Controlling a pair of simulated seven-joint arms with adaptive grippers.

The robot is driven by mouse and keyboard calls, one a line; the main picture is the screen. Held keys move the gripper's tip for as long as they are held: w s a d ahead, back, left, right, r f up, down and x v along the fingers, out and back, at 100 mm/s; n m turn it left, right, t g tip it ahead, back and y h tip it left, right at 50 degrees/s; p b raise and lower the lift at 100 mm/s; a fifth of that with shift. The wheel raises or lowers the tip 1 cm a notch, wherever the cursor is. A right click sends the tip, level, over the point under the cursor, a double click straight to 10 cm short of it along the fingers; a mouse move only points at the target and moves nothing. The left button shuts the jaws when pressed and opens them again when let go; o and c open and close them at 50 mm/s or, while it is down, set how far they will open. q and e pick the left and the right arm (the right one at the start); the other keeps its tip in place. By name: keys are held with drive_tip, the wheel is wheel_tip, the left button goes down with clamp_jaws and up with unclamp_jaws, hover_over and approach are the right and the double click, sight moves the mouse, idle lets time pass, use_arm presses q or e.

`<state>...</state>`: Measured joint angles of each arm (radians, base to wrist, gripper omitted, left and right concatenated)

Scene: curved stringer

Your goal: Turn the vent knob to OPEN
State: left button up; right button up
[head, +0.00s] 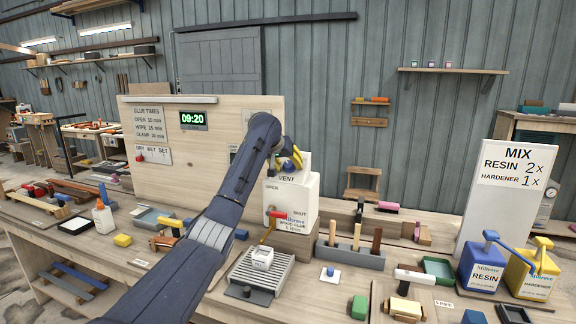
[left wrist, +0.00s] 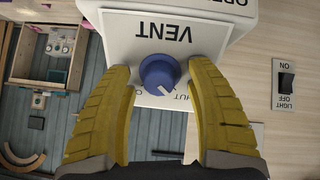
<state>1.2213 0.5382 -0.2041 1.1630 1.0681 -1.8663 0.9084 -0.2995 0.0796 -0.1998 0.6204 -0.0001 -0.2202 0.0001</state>
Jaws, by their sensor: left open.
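The vent knob (left wrist: 160,72) is a round blue knob on a white plate marked VENT (left wrist: 165,32), which appears upside down in the left wrist view. A pale pointer line on the knob points down and right, toward the partly hidden SHUT label. My left gripper (left wrist: 163,78) is open, with one yellow finger on each side of the knob. Small gaps show between the fingers and the knob. In the head view, my left gripper (head: 291,160) is at the top of the white wood glue container (head: 290,208); the knob cannot be made out there.
A light switch (left wrist: 286,82) is beside the vent plate. A wooden board with a clock (head: 193,119) stands behind my arm.

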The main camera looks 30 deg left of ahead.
use_arm(q)
drive_tip(key=shift+o, duration=0.3)
clamp_jaws()
drive_tip(key=m, duration=0.4)
drive_tip(key=shift+r, duration=0.15)
drive_tip(key=m, duration=0.4)
drive_tip(key=shift+m+g, duration=0.3)
drive_tip(key=m, duration=0.5)
drive_tip(key=shift+r, duration=0.1)
drive_tip(key=shift+m, duration=2)
drive_tip(key=shift+y, duration=0.3)
